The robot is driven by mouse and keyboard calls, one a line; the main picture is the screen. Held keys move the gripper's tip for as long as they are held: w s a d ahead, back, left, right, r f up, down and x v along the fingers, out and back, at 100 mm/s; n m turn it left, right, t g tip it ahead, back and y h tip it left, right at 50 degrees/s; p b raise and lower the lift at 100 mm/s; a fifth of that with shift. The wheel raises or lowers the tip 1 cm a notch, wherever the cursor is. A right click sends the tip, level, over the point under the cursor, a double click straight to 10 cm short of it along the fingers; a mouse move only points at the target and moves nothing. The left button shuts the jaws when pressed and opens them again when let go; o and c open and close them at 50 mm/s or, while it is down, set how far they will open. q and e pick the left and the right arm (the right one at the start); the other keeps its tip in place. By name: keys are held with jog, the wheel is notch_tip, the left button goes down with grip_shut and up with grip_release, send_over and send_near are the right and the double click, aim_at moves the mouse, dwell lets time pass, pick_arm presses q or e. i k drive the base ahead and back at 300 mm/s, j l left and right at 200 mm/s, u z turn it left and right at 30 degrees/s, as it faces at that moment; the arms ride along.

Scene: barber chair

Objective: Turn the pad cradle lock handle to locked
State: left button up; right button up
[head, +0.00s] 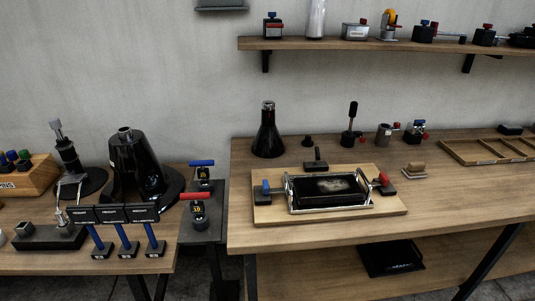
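What looks like the pad cradle (292,206) is a silver-railed frame on a light wooden board (375,212), on the right workbench. A black pad (315,193) with a pale smudge lies in it. A black block with a blue handle (266,187) stands at its left end. A black block with a red handle (383,179) stands at its right end. A small black T-shaped part (316,163) stands behind it. I cannot tell which of these is the lock handle, nor read its position. Neither of my grippers is in view.
A black cone (268,135), an upright black lever (351,128) and small fixtures stand behind the board. A divided wooden tray (482,152) is at right. The left table (25,262) holds blue-handled tools and a large black cone (135,170). Bench front is clear.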

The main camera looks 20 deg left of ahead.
aim_at(317, 156)
jog(key=i+l+u, duration=0.45)
jog(key=l+u, duration=0.15)
jog(key=u, duration=0.15)
jog(key=i+l+u, duration=0.15)
jog(key=l+u, duration=0.2)
